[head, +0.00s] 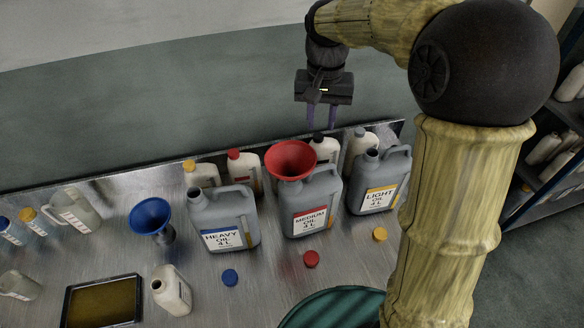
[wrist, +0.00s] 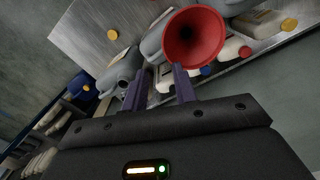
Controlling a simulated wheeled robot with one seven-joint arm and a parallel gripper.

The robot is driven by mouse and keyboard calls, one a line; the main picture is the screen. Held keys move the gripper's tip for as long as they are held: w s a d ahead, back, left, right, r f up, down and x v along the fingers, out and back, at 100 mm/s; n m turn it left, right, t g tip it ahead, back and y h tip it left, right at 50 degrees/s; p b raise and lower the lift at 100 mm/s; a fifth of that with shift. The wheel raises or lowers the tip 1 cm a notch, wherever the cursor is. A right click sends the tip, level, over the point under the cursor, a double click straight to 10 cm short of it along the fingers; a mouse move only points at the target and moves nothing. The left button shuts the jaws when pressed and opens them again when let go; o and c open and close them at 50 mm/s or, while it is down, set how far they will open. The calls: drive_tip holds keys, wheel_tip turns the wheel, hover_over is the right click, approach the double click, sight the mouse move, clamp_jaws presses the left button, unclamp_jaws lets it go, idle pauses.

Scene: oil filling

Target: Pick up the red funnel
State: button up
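The red funnel (head: 291,160) sits mouth up on the grey medium oil can (head: 312,205), at the centre of the head view. Its wide mouth faces the camera in the wrist view (wrist: 193,38), just beyond the fingertips. My gripper (head: 320,120) hangs behind and slightly right of the funnel in the head view. In the wrist view its two purple fingers (wrist: 160,82) are apart, with nothing held between them. The funnel's spout is hidden, so how far it goes into the can cannot be seen.
The heavy oil can (head: 222,222) and light oil can (head: 378,183) flank the medium can. Small bottles, including a red-capped one (head: 244,170), stand behind. A blue funnel (head: 152,218) is at left. Loose caps and a dark tray (head: 102,302) lie in front.

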wheel_tip(320, 180, down, 8)
drive_tip(key=p, duration=0.2)
drive_tip(key=shift+a, duration=0.1)
drive_tip(key=shift+f, duration=0.15)
drive_tip(key=shift+w+a+f+p, duration=0.1)
drive_tip(key=shift+f+p, duration=0.6)
drive_tip(key=shift+f, duration=0.55)
drive_tip(key=shift+w+f+p, duration=0.1)
drive_tip(key=shift+f+p, duration=0.55)
drive_tip(key=shift+f, duration=0.6)
drive_tip(key=shift+c, duration=0.5)
clamp_jaws()
